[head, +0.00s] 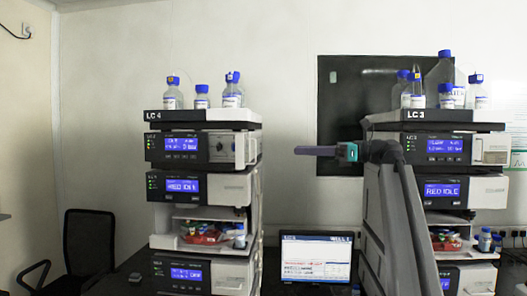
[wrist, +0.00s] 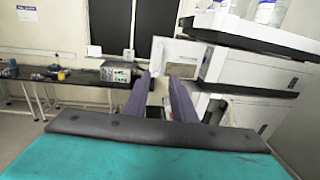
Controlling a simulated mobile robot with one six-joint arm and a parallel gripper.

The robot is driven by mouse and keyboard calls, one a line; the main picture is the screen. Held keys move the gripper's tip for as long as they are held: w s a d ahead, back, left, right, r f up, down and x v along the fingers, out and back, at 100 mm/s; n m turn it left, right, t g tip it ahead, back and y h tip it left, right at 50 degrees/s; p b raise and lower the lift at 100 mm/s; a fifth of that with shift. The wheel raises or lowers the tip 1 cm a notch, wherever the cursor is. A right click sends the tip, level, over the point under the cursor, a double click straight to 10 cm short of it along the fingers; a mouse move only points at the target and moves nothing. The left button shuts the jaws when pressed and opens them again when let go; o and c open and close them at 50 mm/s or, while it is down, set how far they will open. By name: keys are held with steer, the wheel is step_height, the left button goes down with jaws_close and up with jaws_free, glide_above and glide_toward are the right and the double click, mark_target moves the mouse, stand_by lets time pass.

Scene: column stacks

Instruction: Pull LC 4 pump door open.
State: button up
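The LC 4 stack stands left of centre in the head view, its label on the top tray (head: 160,116). Its upper module is the pump (head: 180,149), with a lit blue display. Beside the display, pale inner parts with a round knob (head: 219,147) show. The pump door (head: 245,150) appears swung outward at the right side. In the wrist view a pale panel, likely this door (wrist: 176,52), juts left from the pump's front, beyond my fingertips. My gripper (head: 297,150) points left, right of LC 4 and apart from it. Its purple fingers (wrist: 161,78) are open and empty.
The LC 3 stack (head: 440,145) stands to the right, behind my arm. Bottles (head: 173,97) stand on both stack tops. A monitor (head: 316,258) sits low between the stacks. A black chair (head: 88,240) is at the left.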

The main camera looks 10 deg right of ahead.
steer(key=p+x, duration=0.4)
steer(key=x, duration=0.9)
steer(key=shift+a, duration=0.4)
steer(key=shift+w, duration=0.1)
jaws_close()
steer(key=shift+f, duration=0.1)
stand_by(0.9)
steer(key=shift+d, duration=0.15)
